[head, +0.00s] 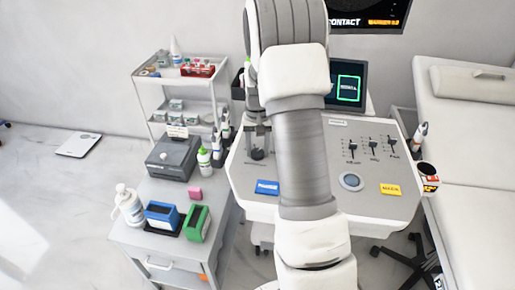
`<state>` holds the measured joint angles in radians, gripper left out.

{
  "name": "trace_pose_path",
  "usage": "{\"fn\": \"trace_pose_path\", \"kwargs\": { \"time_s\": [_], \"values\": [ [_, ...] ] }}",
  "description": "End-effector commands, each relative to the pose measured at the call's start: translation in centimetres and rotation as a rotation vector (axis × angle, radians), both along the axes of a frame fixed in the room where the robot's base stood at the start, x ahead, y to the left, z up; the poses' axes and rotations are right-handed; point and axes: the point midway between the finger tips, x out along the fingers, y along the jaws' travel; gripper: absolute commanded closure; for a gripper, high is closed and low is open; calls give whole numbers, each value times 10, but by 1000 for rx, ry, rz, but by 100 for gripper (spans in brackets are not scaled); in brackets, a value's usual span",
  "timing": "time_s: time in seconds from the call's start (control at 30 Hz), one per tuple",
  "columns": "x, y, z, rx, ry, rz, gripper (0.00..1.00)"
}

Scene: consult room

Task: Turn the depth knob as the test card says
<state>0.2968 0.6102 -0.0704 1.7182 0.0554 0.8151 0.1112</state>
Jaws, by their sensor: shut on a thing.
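My gripper (257,139) points down at the left part of the console, partly hidden behind my arm. It is shut on a dark knob (257,154), which looks like the depth knob. The knob's pointer and any scale cannot be made out. The light grey console (325,193) carries sliders, a round blue-grey button, a blue label and a yellow label. A small white card (177,131) with print stands at the grey box on the left cart; its text is too small to read. I cannot tell whether it is the test card.
A screen (348,88) with a green-framed box stands behind the console. The left cart (140,240) holds a pump bottle, blue and green boxes and a green-capped bottle. A shelf trolley (150,97) stands behind it. An examination couch (475,130) is at right.

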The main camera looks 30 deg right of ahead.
Motion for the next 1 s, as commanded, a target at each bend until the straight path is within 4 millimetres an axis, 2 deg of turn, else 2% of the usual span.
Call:
{"fn": "trace_pose_path", "kwargs": {
  "time_s": [0.13, 0.17, 0.3, 0.33, 0.6, 0.73, 0.87, 1.0],
  "values": [
    [0, 0, 0, 0, -1, 1, 100],
    [0, 0, 0, 0, -1, 1, 47],
    [0, 0, 0, 0, -1, 1, 22],
    [0, 0, 0, 0, -1, 1, 18],
    [0, 0, 1, 0, 0, 1, 18],
    [0, 0, 9, 0, -1, 1, 18],
    [1, 0, 32, -2, -5, 1, 18],
    [1, -1, 66, -2, -6, 1, 18]
  ]
}}
